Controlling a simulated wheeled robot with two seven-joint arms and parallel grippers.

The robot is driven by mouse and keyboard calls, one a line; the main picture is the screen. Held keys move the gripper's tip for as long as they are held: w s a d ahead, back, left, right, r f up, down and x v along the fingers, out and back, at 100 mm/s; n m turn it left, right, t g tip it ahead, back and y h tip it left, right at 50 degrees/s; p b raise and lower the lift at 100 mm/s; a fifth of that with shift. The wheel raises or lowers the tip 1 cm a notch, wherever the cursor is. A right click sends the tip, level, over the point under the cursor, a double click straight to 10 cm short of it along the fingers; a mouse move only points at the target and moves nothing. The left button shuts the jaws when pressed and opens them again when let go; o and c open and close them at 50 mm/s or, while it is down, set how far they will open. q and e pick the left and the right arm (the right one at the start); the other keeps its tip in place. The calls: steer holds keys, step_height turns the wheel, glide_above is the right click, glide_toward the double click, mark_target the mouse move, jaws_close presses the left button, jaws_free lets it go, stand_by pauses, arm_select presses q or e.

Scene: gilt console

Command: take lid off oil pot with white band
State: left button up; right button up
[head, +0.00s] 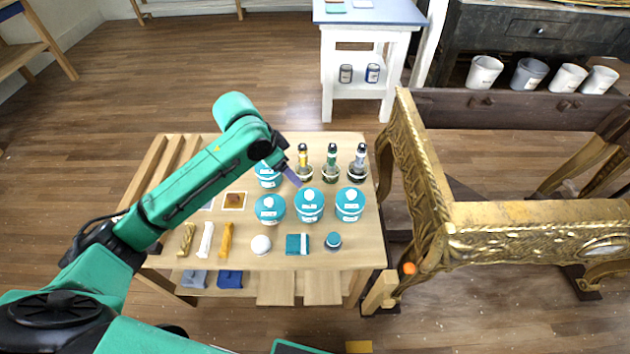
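Three small dark pots with tall necks stand in a row at the back right of the wooden table. Their necks carry coloured bands: a yellow-banded pot (304,171), a green-banded pot (331,171) and, at the right end, a pot with a whitish band (357,168). The white-banded pot is upright and its dark top is on. My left gripper (297,182) reaches over the table from the left, left of these pots and above the teal-lidded tubs. Its fingers show edge-on, so their opening is unclear. My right gripper is not in view.
Teal-lidded tubs (309,205) stand in front of the pots. A white ball-like item (261,245), a teal cloth (297,244), a small jar (333,241) and tubes (206,240) lie along the front. A gilt console (430,190) stands close to the table's right.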

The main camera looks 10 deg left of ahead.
arm_select(q)
glide_toward(308, 194)
steer(key=shift+s+d+f, duration=0.1)
steer(key=shift+d+f, duration=0.1)
steer(key=shift+f, duration=0.3)
steer(key=shift+s+d+f, duration=0.1)
steer(key=shift+d+f, duration=0.15)
steer(key=shift+f, duration=0.25)
steer(key=x, duration=0.4)
steer(key=w+x, duration=0.1)
steer(key=x, duration=0.2)
steer(key=shift+a, duration=0.15)
jaws_close()
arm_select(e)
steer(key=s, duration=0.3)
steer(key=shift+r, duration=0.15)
